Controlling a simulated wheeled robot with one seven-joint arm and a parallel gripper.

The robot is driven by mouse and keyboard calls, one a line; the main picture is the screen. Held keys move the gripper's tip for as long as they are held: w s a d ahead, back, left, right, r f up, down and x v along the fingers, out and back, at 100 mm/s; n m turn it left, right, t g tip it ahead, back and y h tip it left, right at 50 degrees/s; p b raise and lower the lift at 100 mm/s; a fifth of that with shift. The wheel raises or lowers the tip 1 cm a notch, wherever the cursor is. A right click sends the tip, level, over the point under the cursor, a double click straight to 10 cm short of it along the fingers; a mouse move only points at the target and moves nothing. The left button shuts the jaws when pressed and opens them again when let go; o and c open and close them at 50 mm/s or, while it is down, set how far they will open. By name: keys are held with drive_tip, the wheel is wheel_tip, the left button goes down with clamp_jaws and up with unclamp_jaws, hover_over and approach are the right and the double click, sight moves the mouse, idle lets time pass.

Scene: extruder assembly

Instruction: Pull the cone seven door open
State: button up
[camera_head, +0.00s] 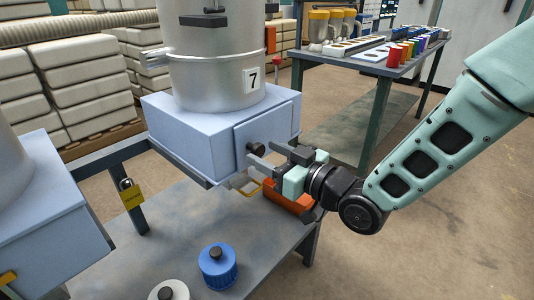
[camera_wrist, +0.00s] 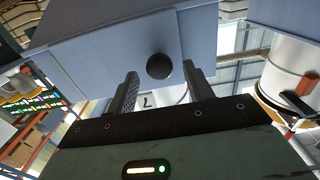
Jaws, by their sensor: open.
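The cone marked 7 (camera_head: 215,70) is a grey metal cylinder on a pale blue box (camera_head: 185,135). The box's door (camera_head: 278,125) is a flat blue panel on its right front face, and it looks shut. In the wrist view the knob (camera_wrist: 159,66) sits ahead of and between the two fingertips, and I see no contact. The wrist view is upside down, with the number 7 below the knob.
A lower grey table (camera_head: 170,245) carries a blue knobbed container (camera_head: 217,266) and a white one (camera_head: 169,291). An orange block (camera_head: 290,200) lies under my gripper. Another blue box (camera_head: 45,220) stands at left, near a yellow padlock (camera_head: 132,196). Open floor lies to the right.

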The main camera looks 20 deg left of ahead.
drive_tip(key=shift+w+a, duration=0.15)
drive_tip(key=shift+a, duration=0.25)
drive_tip(key=shift+c, duration=0.3)
clamp_jaws()
drive_tip(key=shift+d, duration=0.1)
